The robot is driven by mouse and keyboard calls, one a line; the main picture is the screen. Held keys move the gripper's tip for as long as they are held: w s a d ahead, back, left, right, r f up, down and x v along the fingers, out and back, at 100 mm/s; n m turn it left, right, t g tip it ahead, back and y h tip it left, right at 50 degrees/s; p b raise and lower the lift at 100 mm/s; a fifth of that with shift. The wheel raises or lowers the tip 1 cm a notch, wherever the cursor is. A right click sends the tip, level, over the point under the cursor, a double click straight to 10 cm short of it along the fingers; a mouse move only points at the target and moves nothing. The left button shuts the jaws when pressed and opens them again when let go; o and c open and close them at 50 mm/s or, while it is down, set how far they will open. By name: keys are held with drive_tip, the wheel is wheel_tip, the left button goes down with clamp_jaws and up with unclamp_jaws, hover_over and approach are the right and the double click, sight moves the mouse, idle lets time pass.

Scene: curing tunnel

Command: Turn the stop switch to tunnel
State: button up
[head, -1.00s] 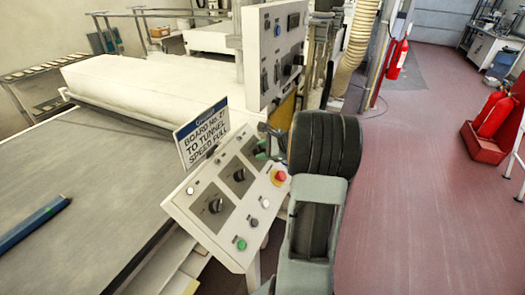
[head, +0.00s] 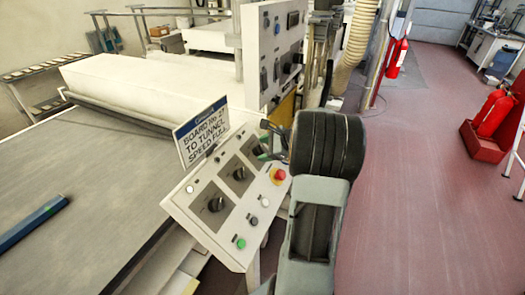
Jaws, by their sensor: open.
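A tilted cream control panel (head: 220,235) stands at the end of the conveyor. It carries three black rotary knobs in a diagonal row: a near one (head: 216,204), a middle one (head: 239,174) and a far one (head: 258,151). Their labels are too small to read, so I cannot tell which is the stop switch. A sign (head: 203,140) behind the panel reads "BOARD No 2? TO TUNNEL SPEED FULL", its number unclear. My gripper (head: 268,140) is open at the far knob, partly hidden by my wrist. I cannot tell whether it touches the knob.
A red emergency button (head: 278,176), a white button (head: 264,202), a dark button (head: 253,221) and a green button (head: 240,243) sit on the panel's right side. An upright switch box (head: 272,60) rises behind.

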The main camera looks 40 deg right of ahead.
drive_tip(key=b+v, duration=0.1)
drive_tip(key=v, duration=1.1)
drive_tip(key=shift+s+d+r+b, duration=0.2)
drive_tip(key=shift+s+b, duration=0.05)
drive_tip(key=shift+b, duration=0.05)
drive_tip(key=s+a+f+n+g+h, duration=0.2)
drive_tip(key=s+a+f+n+g, duration=0.25)
drive_tip(key=f+n, duration=0.25)
drive_tip(key=s+a+r+n+h, duration=0.1)
drive_tip(key=a+n, duration=0.7)
drive_tip(key=a, duration=0.3)
drive_tip(key=s+a+r+n+h, duration=0.1)
drive_tip(key=s+a+n+h, duration=0.1)
drive_tip(key=a+n, duration=0.6)
drive_tip(key=a, duration=0.4)
drive_tip(key=shift+s+a+h, duration=0.2)
drive_tip(key=shift+s+h, duration=0.1)
drive_tip(key=shift+s, duration=0.05)
drive_tip(key=shift+a+r+g, duration=0.2)
drive_tip(key=shift+a+g, duration=0.05)
drive_tip(key=shift+a, duration=0.15)
drive_tip(key=shift+c, duration=0.3)
